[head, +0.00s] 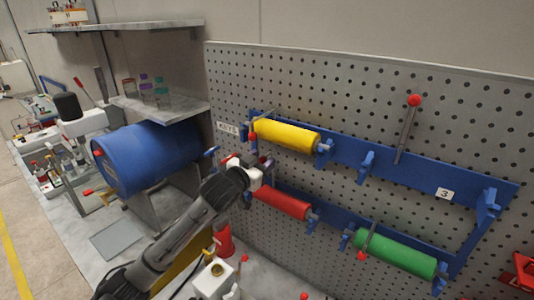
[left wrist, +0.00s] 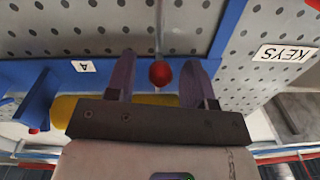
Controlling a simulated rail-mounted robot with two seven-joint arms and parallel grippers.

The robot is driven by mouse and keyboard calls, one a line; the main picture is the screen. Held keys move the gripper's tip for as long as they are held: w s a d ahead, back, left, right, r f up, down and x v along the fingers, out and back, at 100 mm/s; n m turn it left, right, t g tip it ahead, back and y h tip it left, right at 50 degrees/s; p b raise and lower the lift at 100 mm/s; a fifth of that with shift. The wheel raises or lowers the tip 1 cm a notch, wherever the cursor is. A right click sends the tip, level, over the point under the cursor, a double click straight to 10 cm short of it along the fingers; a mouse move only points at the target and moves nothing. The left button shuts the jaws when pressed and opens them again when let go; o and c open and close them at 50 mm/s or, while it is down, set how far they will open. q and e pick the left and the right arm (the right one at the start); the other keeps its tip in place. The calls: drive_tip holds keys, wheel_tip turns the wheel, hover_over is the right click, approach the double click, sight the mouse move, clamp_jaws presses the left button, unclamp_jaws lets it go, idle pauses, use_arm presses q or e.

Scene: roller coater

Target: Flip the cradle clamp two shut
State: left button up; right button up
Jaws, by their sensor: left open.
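Several clamp levers with red knobs show on the pegboard; no number two is readable, so I cannot tell which is clamp two. A lever with a red knob (head: 252,136) lies across the left end of the yellow roller (head: 288,135). Another lever stands upright (head: 405,132) at the upper right. A third lies over the green roller (head: 395,252). My left gripper (head: 264,164) is just below the yellow roller's left end. In the left wrist view its fingers (left wrist: 160,82) are open, with a red knob (left wrist: 160,73) between them, not gripped. My right gripper is not in view.
The blue cradle rack (head: 340,150) stands out from the pegboard (head: 330,85). A red roller (head: 282,203) sits below my left gripper. A blue drum (head: 150,157) and a shelf with bottles (head: 155,92) are at the left. Labels read 3 (head: 443,194) and KEYS (left wrist: 286,53).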

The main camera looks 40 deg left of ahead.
use_arm(q)
drive_tip(key=shift+w+a, duration=0.1)
drive_tip(key=shift+w, duration=1.35)
drive_tip(key=shift+c, duration=0.5)
clamp_jaws()
